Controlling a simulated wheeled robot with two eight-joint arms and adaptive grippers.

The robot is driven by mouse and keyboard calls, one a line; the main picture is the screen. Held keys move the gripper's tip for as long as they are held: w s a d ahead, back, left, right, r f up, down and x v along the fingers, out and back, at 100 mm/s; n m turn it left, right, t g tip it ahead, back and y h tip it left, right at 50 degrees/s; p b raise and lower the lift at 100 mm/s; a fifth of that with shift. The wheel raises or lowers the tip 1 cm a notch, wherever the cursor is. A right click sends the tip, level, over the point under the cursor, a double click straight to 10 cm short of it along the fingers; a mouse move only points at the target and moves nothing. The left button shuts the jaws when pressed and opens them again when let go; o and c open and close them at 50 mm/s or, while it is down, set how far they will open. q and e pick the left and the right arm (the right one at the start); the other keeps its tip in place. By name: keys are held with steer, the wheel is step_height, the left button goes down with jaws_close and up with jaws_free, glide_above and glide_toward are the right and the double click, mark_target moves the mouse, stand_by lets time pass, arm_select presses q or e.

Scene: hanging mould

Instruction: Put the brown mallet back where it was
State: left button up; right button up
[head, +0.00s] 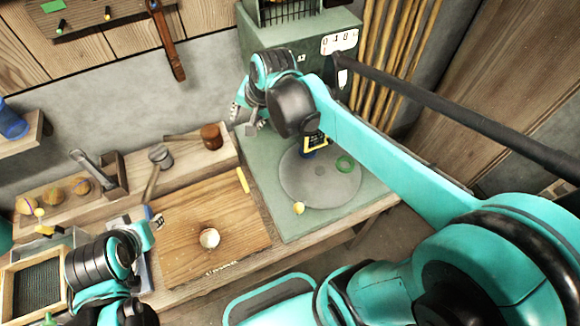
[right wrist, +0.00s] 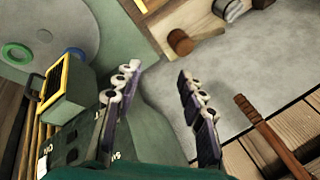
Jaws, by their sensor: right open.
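The brown mallet (head: 211,136) lies on the wooden ledge at the back of the bench, its handle pointing left. Its brown head (right wrist: 180,42) also shows near the top of the right wrist view. My right gripper (head: 243,121) is to the right of the mallet's head, near the green machine, and apart from it. In the right wrist view my right gripper (right wrist: 158,98) has its fingers spread with nothing between them. My left gripper (head: 150,225) is at the left edge of the wooden board; its jaw opening is unclear.
A grey-headed mallet (head: 160,157) and a hammer (head: 98,170) are on the ledge to the left. A white ball (head: 209,238) sits on the wooden board (head: 185,215). A grey disc (head: 325,190) and a green ring (head: 345,164) are at right. A brown strap-like piece (head: 168,45) hangs on the wall.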

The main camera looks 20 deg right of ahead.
steer(key=s+d+f+n+t+h, duration=0.1)
steer(key=s+n, duration=0.3)
steer(key=s, duration=0.4)
steer(key=s+d+f+n+t, duration=0.1)
steer(key=s+d+f+n, duration=0.2)
steer(key=s, duration=0.5)
steer(key=shift+d+f+n+h, duration=0.35)
steer(key=shift+d+n+h, duration=0.05)
steer(key=shift+n, duration=0.5)
step_height(320, 180, down, 3)
steer(key=b, duration=0.2)
steer(key=shift+r+b, duration=0.15)
steer(key=shift+b, duration=0.2)
